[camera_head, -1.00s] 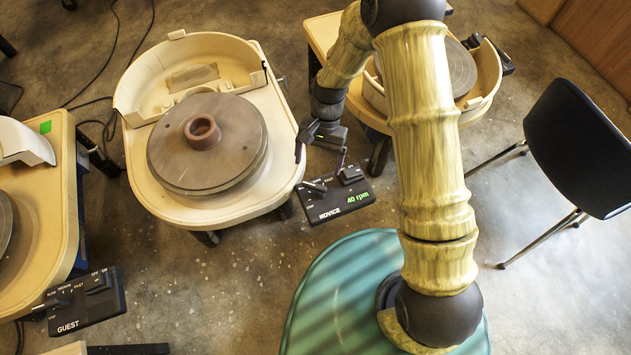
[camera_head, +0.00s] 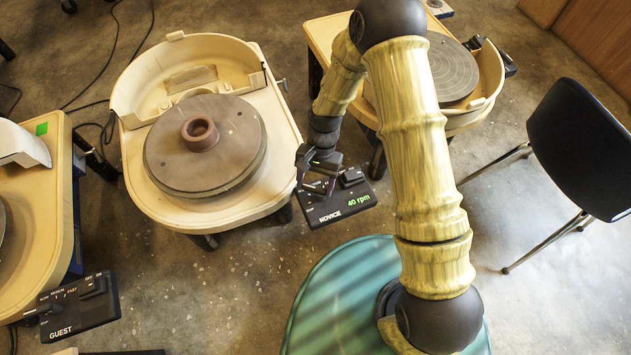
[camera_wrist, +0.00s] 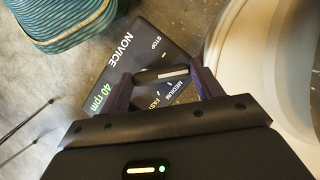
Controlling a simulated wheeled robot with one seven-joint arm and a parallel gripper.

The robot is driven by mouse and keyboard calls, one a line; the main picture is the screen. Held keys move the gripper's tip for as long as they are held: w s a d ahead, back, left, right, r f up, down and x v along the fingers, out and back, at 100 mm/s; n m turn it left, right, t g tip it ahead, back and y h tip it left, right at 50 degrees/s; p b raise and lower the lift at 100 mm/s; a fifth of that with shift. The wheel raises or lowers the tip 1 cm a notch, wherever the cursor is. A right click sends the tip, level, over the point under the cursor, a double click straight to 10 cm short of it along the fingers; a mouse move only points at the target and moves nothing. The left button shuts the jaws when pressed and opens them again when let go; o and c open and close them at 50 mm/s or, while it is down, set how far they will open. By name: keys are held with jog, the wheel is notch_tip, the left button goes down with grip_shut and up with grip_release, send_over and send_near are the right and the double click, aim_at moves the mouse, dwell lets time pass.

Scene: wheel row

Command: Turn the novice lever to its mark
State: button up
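The novice control box (camera_head: 338,199) is black, with "NOVICE" in white and "40 rpm" in green. It stands on the floor side right of the middle wheel, and also shows in the wrist view (camera_wrist: 125,68). Its dark lever (camera_wrist: 162,73), with a pale line on it, lies between STOP and MEDIUM in the wrist view. My gripper (camera_head: 317,182) is low over the box's left part. In the wrist view, its fingers (camera_wrist: 161,76) are apart, one at each side of the lever; contact is unclear. The fingers hide part of the dial, and I cannot single out the mark.
The middle wheel (camera_head: 240,150) stands left of my gripper, its pan edge close by. Another wheel (camera_head: 490,95) is behind my arm. The guest box (camera_head: 80,306) is at lower left. A black chair (camera_head: 580,145) stands right. A teal stool-like round (camera_head: 330,290) is in front.

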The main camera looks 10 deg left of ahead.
jog(key=shift+r+n+p, duration=0.1)
jog(key=shift+n+p, duration=0.2)
jog(key=shift+p, duration=0.15)
jog(key=shift+s+a+r+n+h+p, duration=0.1)
jog(key=shift+n+h+p, duration=0.2)
jog(key=shift+n+p, duration=0.25)
jog(key=shift+s+n+h+p, duration=0.2)
jog(key=shift+n+h+p, duration=0.2)
jog(key=shift+n+p, duration=0.7)
jog(key=shift+s+n+t+h+p, duration=0.2)
jog(key=shift+n+h+p, duration=0.2)
jog(key=shift+n+p, duration=0.55)
jog(key=shift+s+n+t+h+p, duration=0.15)
jog(key=shift+n+h+p, duration=0.35)
jog(key=shift+n, duration=0.7)
jog(key=o, duration=1)
jog(key=shift+f, duration=0.2)
jog(key=shift+c, duration=0.2)
jog(key=p+v, duration=0.3)
jog(key=v, duration=1.4)
jog(key=shift+r, duration=0.2)
